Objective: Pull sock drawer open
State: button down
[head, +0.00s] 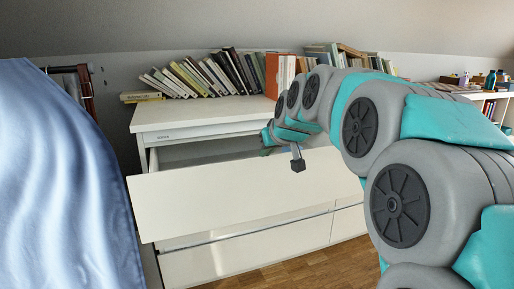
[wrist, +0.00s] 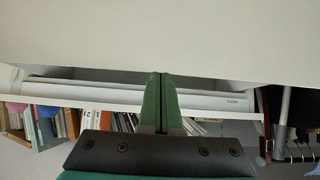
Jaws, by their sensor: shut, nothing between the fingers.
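The white sock drawer (head: 235,195) is the top drawer of a white dresser (head: 200,118) in the head view. It stands well out from the dresser, and a gap shows behind its front panel. My gripper (head: 298,166) points down at the upper edge of this panel, right of its middle. In the wrist view, which is upside down, my gripper's green fingers (wrist: 161,76) are shut together with nothing between them. The pale drawer front (wrist: 160,35) fills the top of that view. I cannot tell whether the fingers touch the panel.
Books (head: 215,75) stand in a row on the dresser top. Lower drawers (head: 245,250) are under the open one. Blue cloth (head: 65,180) hangs close at the left. A shelf with books and small items (head: 485,90) is at the far right. Wooden floor (head: 310,270) shows in front.

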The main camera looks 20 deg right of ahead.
jog(key=s+b, duration=0.1)
jog(key=s, duration=0.8)
jog(key=shift+s+d, duration=0.15)
jog(key=shift+s, duration=0.2)
